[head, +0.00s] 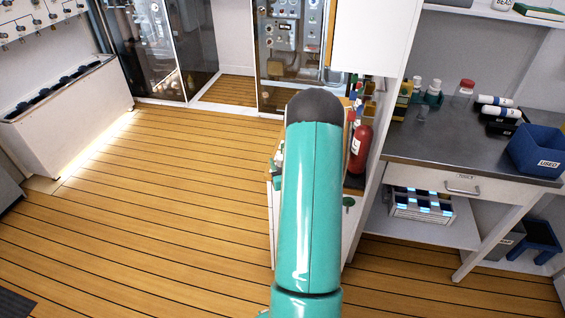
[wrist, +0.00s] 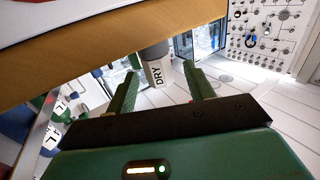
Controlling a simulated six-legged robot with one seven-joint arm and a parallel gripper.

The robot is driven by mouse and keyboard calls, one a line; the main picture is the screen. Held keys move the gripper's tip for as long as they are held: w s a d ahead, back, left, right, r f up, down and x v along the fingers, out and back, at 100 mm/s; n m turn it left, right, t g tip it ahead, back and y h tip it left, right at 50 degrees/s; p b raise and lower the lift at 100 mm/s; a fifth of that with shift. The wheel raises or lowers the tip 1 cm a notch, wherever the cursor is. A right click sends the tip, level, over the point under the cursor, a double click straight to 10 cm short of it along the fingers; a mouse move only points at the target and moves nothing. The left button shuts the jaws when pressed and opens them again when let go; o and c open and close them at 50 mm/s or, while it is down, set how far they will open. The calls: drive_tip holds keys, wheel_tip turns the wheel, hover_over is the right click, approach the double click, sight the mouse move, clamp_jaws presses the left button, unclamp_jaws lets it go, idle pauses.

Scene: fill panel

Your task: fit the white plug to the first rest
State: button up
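My gripper (wrist: 160,68) is open in the wrist view, its two green fingers well apart. A pale block marked DRY with a dark round top (wrist: 155,72) shows between the fingers. It seems to stand beyond them, with gaps on both sides, and I see no contact. In the head view my teal arm hides my gripper. I cannot make out the white plug or the first rest for certain. A panel with knobs and fittings (wrist: 268,28) is at the upper right of the wrist view.
In the head view, a bench (head: 440,147) at right holds bottles, white-and-black cylinders (head: 495,100) and a blue USED bin (head: 537,150). A red extinguisher (head: 360,148) stands beside my arm. A white trough (head: 70,110) is at left. The wooden floor (head: 150,200) is clear at left.

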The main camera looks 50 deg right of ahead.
drive_tip(key=v, duration=1.4)
drive_tip(key=shift+w+d, duration=0.1)
idle(0.3)
